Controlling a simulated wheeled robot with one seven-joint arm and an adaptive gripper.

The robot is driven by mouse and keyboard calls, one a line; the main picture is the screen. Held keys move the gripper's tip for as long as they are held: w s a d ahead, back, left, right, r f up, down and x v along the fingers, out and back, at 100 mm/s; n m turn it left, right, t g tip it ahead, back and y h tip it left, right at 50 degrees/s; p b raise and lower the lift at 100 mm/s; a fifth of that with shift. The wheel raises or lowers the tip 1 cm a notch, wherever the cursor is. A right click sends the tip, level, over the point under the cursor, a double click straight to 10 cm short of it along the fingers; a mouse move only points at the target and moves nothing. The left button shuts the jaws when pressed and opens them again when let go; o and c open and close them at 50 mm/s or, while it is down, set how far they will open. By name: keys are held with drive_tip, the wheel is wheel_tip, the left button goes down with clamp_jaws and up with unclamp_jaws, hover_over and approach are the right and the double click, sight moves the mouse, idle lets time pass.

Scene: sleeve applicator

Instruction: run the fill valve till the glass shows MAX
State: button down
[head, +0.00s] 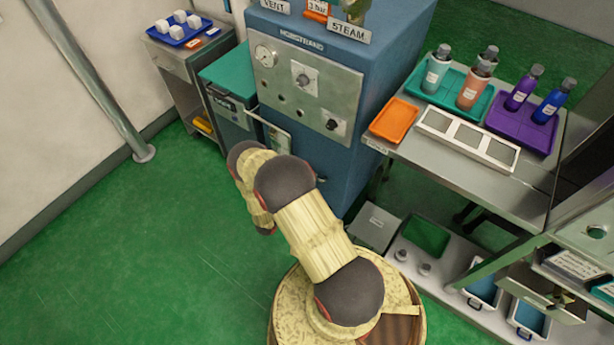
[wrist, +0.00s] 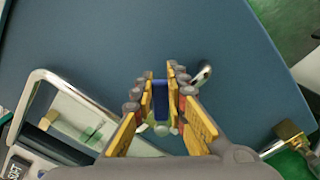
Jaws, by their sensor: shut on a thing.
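In the wrist view my gripper (wrist: 160,74), with yellow fingers and grey pads, is shut on a narrow blue handle (wrist: 160,99), which looks like the grip of the fill valve. A pale rounded part shows at its near end; the rest of the valve is hidden. To the left, a bent metal rail frames what looks like the sight glass (wrist: 78,117), with green in it. No level or MAX mark can be read. In the head view the framed glass (head: 276,138) is on the cabinet's lower front; my arm hides the gripper and valve.
The blue cabinet (head: 375,75) carries a dial gauge (head: 263,55) and several knobs. A bent metal bar (wrist: 203,73) is just right of my fingers. A brass fitting (wrist: 288,130) is farther right. A steel table (head: 470,170) with trays and bottles stands right; green floor (head: 130,245) is clear left.

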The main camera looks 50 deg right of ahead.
drive_tip(key=c, duration=1.8)
unclamp_jaws()
drive_tip(key=shift+o, duration=0.2)
drive_tip(key=a, duration=1.2)
drive_tip(key=shift+s, duration=0.45)
